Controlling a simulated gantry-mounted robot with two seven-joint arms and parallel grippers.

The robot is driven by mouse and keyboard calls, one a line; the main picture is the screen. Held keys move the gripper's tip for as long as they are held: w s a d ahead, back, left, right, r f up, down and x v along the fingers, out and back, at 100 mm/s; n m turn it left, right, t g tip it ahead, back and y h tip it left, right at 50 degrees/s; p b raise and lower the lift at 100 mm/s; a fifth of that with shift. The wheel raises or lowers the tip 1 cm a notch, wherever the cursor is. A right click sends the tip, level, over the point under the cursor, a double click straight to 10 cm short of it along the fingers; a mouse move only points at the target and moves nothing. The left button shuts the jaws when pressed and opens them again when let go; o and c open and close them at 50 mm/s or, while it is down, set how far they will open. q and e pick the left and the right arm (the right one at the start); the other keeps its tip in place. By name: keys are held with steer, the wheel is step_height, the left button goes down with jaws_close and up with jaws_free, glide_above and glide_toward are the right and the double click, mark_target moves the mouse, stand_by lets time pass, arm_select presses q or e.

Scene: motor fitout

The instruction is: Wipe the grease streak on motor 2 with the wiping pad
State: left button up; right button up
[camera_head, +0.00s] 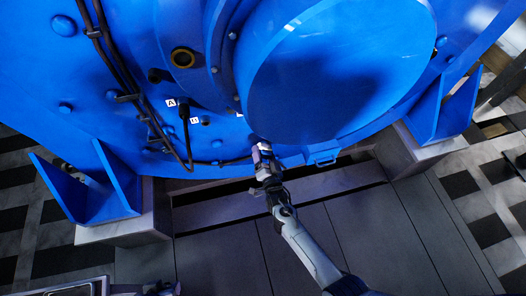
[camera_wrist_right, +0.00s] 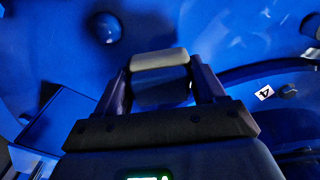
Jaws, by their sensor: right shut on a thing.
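The big blue motor (camera_head: 330,60) fills the upper part of the head view, with a round blue cover at its middle. My right gripper (camera_head: 264,158) is at the cover's lower left edge, shut on the wiping pad. In the right wrist view the pad (camera_wrist_right: 160,60) is a pale grey block between both fingers, facing the blue surface. I cannot tell whether the pad touches the motor. I cannot make out a grease streak or a "2" marking. A dark part of what may be my left gripper (camera_head: 162,288) shows at the bottom edge; its fingers are unclear.
Black cables (camera_head: 125,85) run down the motor's left side to a plug near labels A (camera_head: 170,103) and B (camera_head: 194,121). A label 4 (camera_wrist_right: 264,92) shows in the wrist view. Blue feet rest on grey blocks (camera_head: 125,228). The grey floor panels (camera_head: 220,262) in front are clear.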

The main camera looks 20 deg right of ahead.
steer(key=shift+s, duration=0.1)
steer(key=shift+s+r+p, duration=0.1)
steer(key=shift+s+p, duration=0.35)
steer(key=shift+p, duration=0.05)
steer(key=shift+s+a+p, duration=0.15)
steer(key=shift+s+p, duration=0.25)
steer(key=shift+s, duration=0.55)
